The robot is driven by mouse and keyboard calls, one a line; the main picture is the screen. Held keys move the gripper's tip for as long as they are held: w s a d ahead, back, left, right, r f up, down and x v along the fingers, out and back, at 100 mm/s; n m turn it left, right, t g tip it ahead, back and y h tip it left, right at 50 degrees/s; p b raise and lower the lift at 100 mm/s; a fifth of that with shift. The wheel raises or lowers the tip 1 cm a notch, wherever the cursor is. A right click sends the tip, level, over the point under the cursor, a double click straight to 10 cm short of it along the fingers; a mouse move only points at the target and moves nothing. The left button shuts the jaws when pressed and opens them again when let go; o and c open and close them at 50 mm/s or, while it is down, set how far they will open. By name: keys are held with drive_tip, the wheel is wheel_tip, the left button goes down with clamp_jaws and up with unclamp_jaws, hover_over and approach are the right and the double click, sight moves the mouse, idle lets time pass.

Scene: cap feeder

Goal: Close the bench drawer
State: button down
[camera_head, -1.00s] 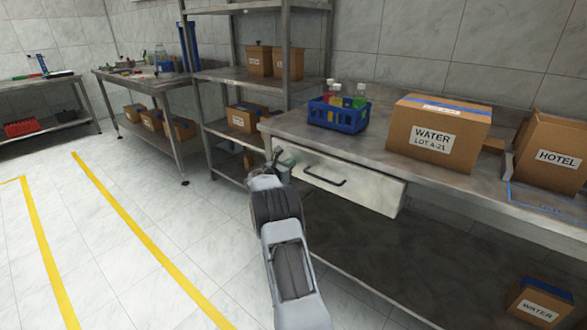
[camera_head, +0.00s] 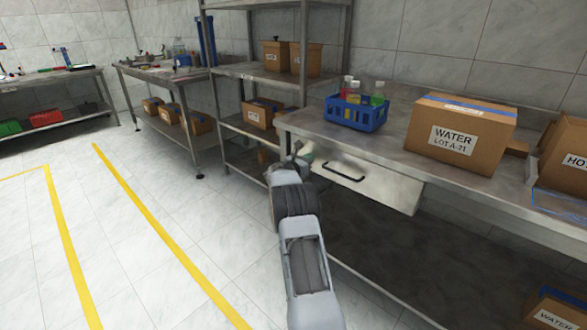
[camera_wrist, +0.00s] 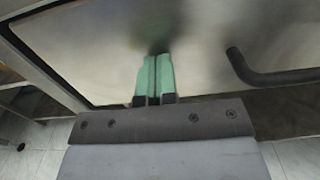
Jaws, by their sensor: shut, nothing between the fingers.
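The bench drawer (camera_head: 385,189) has a pale metal front under the front edge of the steel bench. Its front stands out a little from the bench at the right end; how far is hard to tell. The dark bar handle (camera_head: 343,173) is on this front and also shows at the right in the wrist view (camera_wrist: 275,77). My gripper (camera_head: 303,153) is at the left part of the drawer front, left of the handle. In the wrist view its green fingers (camera_wrist: 153,78) are together and empty, with their tips at or very near the metal front.
On the bench (camera_head: 395,150) stand a blue crate (camera_head: 357,116) with bottles and a WATER box (camera_head: 460,138). An open carton (camera_head: 565,155) is at the right. A steel shelf rack (camera_head: 240,70) stands left of the bench. The floor to the left is clear, with yellow lines.

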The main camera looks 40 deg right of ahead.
drive_tip(key=s+a+p, duration=0.2)
drive_tip(key=a, duration=1.2)
drive_tip(key=s+a+r+m+g+y+p, duration=0.1)
drive_tip(key=s+a+r+m+y+p, duration=0.25)
drive_tip(key=s+a+r+p, duration=0.35)
drive_tip(key=s+a+r+m+g+y+p, duration=0.1)
drive_tip(key=s+a+r+m+y+p, duration=0.3)
drive_tip(key=r, duration=0.5)
drive_tip(key=s+a+r+m+t+y+p, duration=0.1)
drive_tip(key=s+a+r+m+y+p, duration=0.4)
drive_tip(key=a, duration=0.5)
drive_tip(key=s+a+r+m+t+y+p, duration=0.2)
drive_tip(key=s+a+r+m+y+p, duration=0.3)
drive_tip(key=s+a+p, duration=0.5)
wheel_tip(320, 180, up, 3)
drive_tip(key=shift+s+a+f+m, duration=0.2)
drive_tip(key=shift+s+a+m, duration=0.15)
drive_tip(key=shift+s+m, duration=0.4)
drive_tip(key=shift+w, duration=0.1)
